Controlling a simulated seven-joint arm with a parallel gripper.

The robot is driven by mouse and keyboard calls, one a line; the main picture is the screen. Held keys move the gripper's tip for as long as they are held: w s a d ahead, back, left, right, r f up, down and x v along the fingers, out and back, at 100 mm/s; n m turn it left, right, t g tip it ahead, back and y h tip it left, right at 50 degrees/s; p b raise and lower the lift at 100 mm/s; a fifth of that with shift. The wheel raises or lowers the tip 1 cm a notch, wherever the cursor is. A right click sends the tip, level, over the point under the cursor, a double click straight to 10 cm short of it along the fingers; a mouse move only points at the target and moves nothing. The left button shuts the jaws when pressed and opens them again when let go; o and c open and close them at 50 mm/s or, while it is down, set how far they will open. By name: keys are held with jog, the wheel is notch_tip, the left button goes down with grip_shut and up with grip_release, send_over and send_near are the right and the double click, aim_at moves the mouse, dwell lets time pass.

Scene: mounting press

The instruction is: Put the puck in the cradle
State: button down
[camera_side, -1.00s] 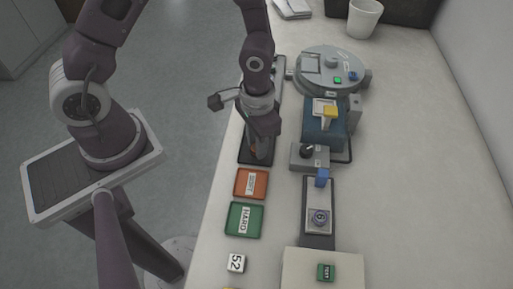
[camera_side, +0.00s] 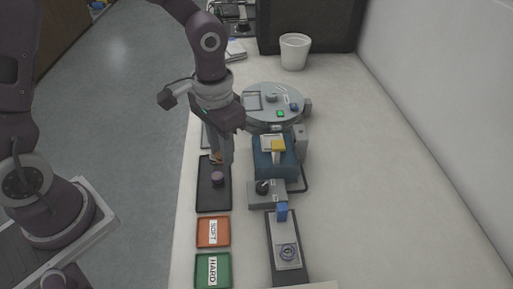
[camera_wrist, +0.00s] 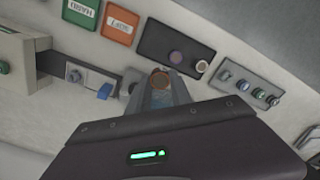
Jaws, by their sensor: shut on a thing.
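My gripper (camera_side: 217,161) is shut on a copper-coloured round puck (camera_wrist: 160,78), seen between the fingertips in the wrist view.
An orange SOFT tray (camera_side: 213,232) and a green HARD tray (camera_side: 212,270) lie nearer than the black tray. A grey lever box (camera_side: 266,195), a blue press body with yellow handle (camera_side: 278,146) and a round grey machine (camera_side: 271,101) stand right. The bench's right side is clear.

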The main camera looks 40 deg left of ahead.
jog(key=w+d+r, duration=0.1)
jog(key=w+r, duration=0.1)
jog(key=w, duration=0.6)
jog(key=w+d+r, duration=0.1)
jog(key=w+r, duration=0.2)
jog(key=w, duration=0.4)
jog(key=shift+m, duration=0.3)
jog(key=f, duration=1)
jog(key=shift+w+a, duration=0.1)
jog(key=shift+w, duration=0.2)
jog(key=c, duration=1.5)
grip_release()
jog(key=shift+f, duration=0.1)
jog(key=o, duration=0.3)
jog(key=shift+o, duration=0.2)
